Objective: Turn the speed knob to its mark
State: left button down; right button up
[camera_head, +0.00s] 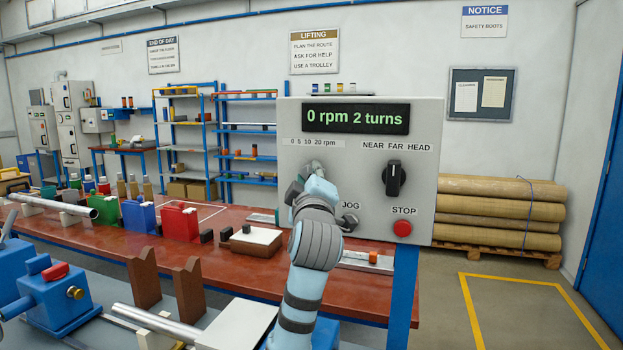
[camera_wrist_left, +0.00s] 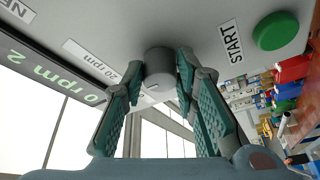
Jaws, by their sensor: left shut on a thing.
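The grey control panel (camera_head: 350,180) has a display (camera_head: 356,117) reading "0 rpm 2 turns". Below it is a scale label (camera_head: 313,142) marked 0, 5, 10, 20 rpm. My left gripper (camera_head: 308,174) is at the panel under that label, and my arm hides much of this area. In the left wrist view, the round grey speed knob (camera_wrist_left: 159,64) sits between the two teal-padded fingers of my left gripper (camera_wrist_left: 160,74), which is shut on it. I cannot read where the knob points. My right gripper is not in view.
A green START button (camera_wrist_left: 276,31) is close beside the knob. A black NEAR/FAR/HEAD selector (camera_head: 394,179) and red STOP button (camera_head: 402,229) are to the right, with a JOG control (camera_head: 347,222) low beside my arm. A red-brown bench (camera_head: 230,285) spreads left.

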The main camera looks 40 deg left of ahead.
pick_arm(q)
jog(key=c, duration=1.3)
grip_release()
jog(key=v, duration=1.2)
jog(key=shift+s, duration=0.1)
jog(key=shift+d, duration=0.1)
